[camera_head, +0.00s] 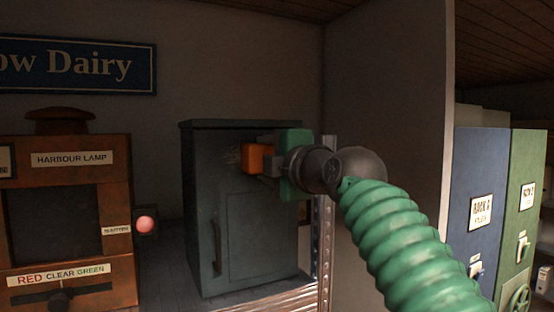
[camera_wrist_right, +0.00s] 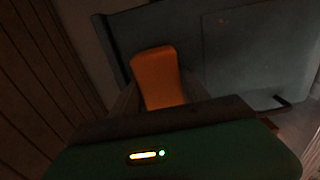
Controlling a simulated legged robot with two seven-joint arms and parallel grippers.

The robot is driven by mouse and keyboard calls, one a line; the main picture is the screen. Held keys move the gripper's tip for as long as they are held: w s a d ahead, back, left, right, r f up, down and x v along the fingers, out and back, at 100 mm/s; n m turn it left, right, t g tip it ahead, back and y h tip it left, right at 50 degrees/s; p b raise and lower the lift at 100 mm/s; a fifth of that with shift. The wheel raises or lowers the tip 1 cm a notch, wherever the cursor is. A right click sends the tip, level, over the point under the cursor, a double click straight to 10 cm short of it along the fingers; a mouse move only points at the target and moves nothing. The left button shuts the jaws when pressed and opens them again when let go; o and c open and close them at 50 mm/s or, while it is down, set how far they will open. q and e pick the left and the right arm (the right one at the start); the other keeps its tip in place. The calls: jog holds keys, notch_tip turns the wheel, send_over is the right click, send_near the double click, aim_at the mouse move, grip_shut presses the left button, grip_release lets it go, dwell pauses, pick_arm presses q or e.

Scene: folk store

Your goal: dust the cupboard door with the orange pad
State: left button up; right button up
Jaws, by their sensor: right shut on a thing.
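The dark grey-green cupboard (camera_head: 215,180) stands in the middle of the head view, with its panelled door (camera_head: 255,235) facing me. My right gripper (camera_head: 266,158) is shut on the orange pad (camera_head: 252,158). The pad is at the upper part of the cupboard front, just right of the patch; I cannot tell if it touches. In the right wrist view the pad (camera_wrist_right: 158,78) stands out between the fingers, with the cupboard front (camera_wrist_right: 235,50) behind it. My left gripper is not in view.
A rusty orange harbour lamp box (camera_head: 120,180) with a pink knob (camera_head: 145,224) stands left of the cupboard. A metal post (camera_head: 327,230) and a grey wall panel (camera_head: 385,80) are on the right. Blue (camera_head: 485,180) and green lockers (camera_head: 525,190) stand farther right.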

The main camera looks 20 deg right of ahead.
jog(key=shift+s+a, duration=0.1)
jog(key=shift+a, duration=3.75)
jog(key=shift+s+f, duration=0.1)
jog(key=s+b, duration=0.2)
jog(key=s, duration=0.4)
jog(key=shift+d, duration=0.15)
jog(key=shift+w, duration=0.1)
jog(key=shift+s+b, duration=0.6)
jog(key=shift+s, duration=1)
